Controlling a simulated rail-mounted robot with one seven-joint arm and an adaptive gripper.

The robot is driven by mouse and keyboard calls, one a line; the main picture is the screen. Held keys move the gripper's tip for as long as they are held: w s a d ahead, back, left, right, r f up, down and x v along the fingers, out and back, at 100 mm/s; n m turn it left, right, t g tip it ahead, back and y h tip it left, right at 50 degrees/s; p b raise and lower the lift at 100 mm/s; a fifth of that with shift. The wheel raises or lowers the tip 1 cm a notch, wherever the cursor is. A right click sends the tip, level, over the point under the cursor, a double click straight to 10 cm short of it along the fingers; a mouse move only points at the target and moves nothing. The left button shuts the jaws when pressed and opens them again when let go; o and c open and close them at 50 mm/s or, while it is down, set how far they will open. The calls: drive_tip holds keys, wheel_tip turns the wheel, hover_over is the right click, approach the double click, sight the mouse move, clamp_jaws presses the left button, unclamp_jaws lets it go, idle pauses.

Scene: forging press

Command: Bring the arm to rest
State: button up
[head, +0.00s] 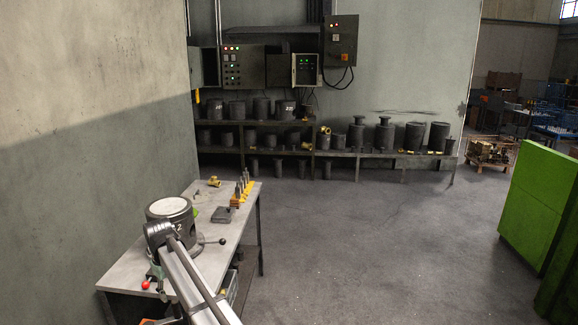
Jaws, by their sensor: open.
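No gripper fingers can be made out in the head view, so my gripper's opening and what is near it do not show. A long silver bar (193,283) with a dark rod along it rises from the bottom edge towards the workbench (125,268). I cannot tell whether it is part of my arm. Its dark upper end overlaps a dark round fixture (183,234) with a pale top on the bench.
A lever with a black knob (222,241) and a red knob (146,284) are at the fixture. Yellow-based tools (240,199) stand farther back on the bench. Shelves (285,152) of dark cylinders line the back wall. A green cabinet (540,205) stands right. The middle floor is clear.

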drive_tip(key=s+d+f+n+g+b, duration=0.1)
drive_tip(key=s+d+f+n, duration=0.15)
drive_tip(key=d+f, duration=0.8)
drive_tip(key=s+d+f+n+g+b, duration=0.15)
drive_tip(key=d+f+n, duration=0.25)
drive_tip(key=d+f, duration=0.65)
drive_tip(key=s+d+f+n+h+b, duration=0.1)
drive_tip(key=s+d+f+n, duration=0.2)
drive_tip(key=s+d+f, duration=0.35)
drive_tip(key=s+d+f+n, duration=0.2)
drive_tip(key=s+d+f, duration=0.2)
drive_tip(key=d+f, duration=0.45)
drive_tip(key=s+d+f+n+g+b, duration=0.1)
drive_tip(key=s+d+f+n, duration=0.2)
drive_tip(key=s+d+f, duration=0.35)
drive_tip(key=s+d+f+n+g+b, duration=0.1)
drive_tip(key=s+d+f+n, duration=0.25)
drive_tip(key=s, duration=0.55)
drive_tip(key=s+d+f+n+g+b, duration=0.1)
drive_tip(key=s+d+n, duration=0.2)
drive_tip(key=s, duration=0.7)
drive_tip(key=s+d+f+n+g+y+b, duration=0.1)
drive_tip(key=s+d+n, duration=0.3)
drive_tip(key=s, duration=0.6)
drive_tip(key=shift+d+f, duration=0.55)
drive_tip(key=shift+f, duration=0.2)
drive_tip(key=shift+s+f, duration=0.1)
